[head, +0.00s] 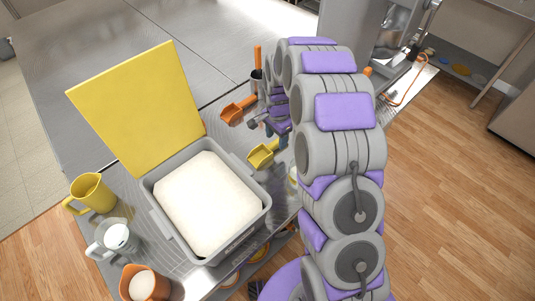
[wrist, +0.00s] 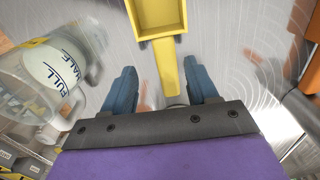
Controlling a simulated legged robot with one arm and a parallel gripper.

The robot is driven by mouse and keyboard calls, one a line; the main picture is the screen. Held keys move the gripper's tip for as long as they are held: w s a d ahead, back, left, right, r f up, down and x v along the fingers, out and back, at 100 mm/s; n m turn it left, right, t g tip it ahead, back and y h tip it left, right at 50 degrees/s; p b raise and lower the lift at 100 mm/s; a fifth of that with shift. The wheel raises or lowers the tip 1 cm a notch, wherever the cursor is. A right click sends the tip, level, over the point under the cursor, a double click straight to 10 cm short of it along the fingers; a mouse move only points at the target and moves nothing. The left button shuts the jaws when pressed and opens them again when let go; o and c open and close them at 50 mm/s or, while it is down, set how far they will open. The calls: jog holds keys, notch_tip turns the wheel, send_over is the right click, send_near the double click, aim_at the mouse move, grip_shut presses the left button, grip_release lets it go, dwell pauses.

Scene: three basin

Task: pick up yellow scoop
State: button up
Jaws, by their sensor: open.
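The yellow scoop (head: 261,156) lies on the metal table to the right of the grey tub in the head view. In the wrist view the yellow scoop (wrist: 160,18) has its square bowl at the top, and its handle points down between my two blue fingers. My gripper (wrist: 160,68) is open, with one finger on each side of the handle and gaps on both sides. In the head view my gripper (head: 262,128) is just beyond the scoop and partly hidden by my arm. I cannot tell how high the fingers are above the table.
A grey tub (head: 242,241) of white material stands left of the scoop, with a yellow board (head: 140,105) behind it. An orange scoop (head: 238,110) lies beyond the yellow one. A clear labelled container (wrist: 55,70) is close on the left in the wrist view. Several jugs stand at far left.

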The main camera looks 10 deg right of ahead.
aim_at(273, 144)
jog(key=f, duration=0.1)
jog(key=a+f, duration=0.2)
jog(key=f, duration=0.1)
jog(key=shift+w+a+f+b, duration=0.1)
jog(key=shift+w+a+b, duration=0.05)
jog(key=shift+b, duration=0.2)
jog(key=shift+d, duration=0.65)
jog(key=shift+c, duration=0.7)
jog(key=shift+d, duration=0.35)
jog(key=c, duration=0.3)
jog(key=shift+a, duration=0.8)
grip_shut()
jog(key=shift+d+r, duration=0.2)
jog(key=shift+d, duration=0.25)
jog(key=shift+d+r, duration=0.1)
jog(key=shift+r, duration=0.2)
notch_tip(273, 144, up, 9)
jog(key=p, duration=0.1)
jog(key=shift+p, duration=0.3)
